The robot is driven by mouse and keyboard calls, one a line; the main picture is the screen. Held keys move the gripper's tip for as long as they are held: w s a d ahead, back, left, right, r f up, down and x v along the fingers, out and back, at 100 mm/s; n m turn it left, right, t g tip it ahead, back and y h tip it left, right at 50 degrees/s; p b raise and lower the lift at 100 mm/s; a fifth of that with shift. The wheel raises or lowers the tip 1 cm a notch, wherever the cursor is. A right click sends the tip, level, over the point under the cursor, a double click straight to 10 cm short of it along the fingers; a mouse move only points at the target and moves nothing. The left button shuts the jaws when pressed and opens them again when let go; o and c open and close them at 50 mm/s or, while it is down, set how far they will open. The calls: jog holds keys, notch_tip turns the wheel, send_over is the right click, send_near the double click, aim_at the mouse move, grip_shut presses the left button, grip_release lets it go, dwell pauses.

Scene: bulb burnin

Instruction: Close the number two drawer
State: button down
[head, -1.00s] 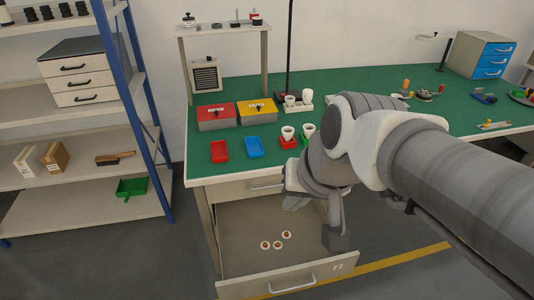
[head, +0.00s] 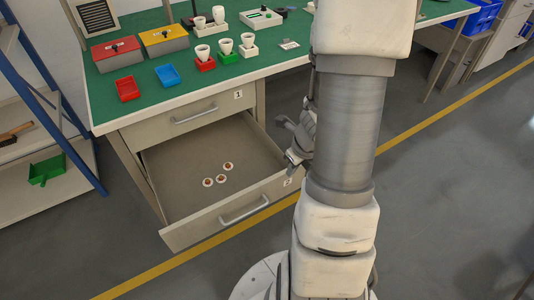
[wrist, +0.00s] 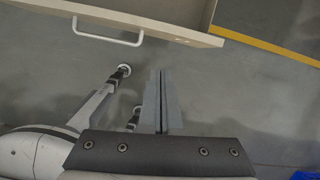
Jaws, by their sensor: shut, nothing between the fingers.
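The number two drawer (head: 240,209) is the lower drawer under the green-topped bench and stands pulled well out. Its front has a pale bar handle (head: 244,208), and a small label at the right end is partly covered by my arm. Three small round pieces (head: 220,179) lie inside on its floor. In the wrist view the drawer front (wrist: 190,37) and handle (wrist: 108,38) show at the top left. My gripper (wrist: 160,75) is shut and empty, apart from the drawer front. In the head view it is partly hidden behind my arm, by the drawer's right end.
The number one drawer (head: 190,117) above is shut. The bench top (head: 185,88) carries red and yellow boxes, small trays and bulbs in colored holders. A blue-post shelf (head: 50,110) stands at left. The floor in front and to the right is clear, crossed by a yellow line (head: 420,120).

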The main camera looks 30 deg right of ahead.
aim_at(283, 178)
jog(key=shift+m, duration=0.8)
jog(key=shift+w+d+r+b+x, duration=0.1)
jog(key=shift+w+d+b+x, duration=0.2)
jog(key=shift+b+x, duration=1.25)
jog(key=shift+w+d+r+b+x, duration=0.15)
jog(key=shift+w+b+x, duration=0.15)
jog(key=shift+x, duration=2.4)
jog(key=shift+w+d+b+x, duration=0.3)
jog(key=shift+b+x, duration=0.55)
jog(key=shift+x, duration=1.3)
jog(key=shift+w, duration=0.1)
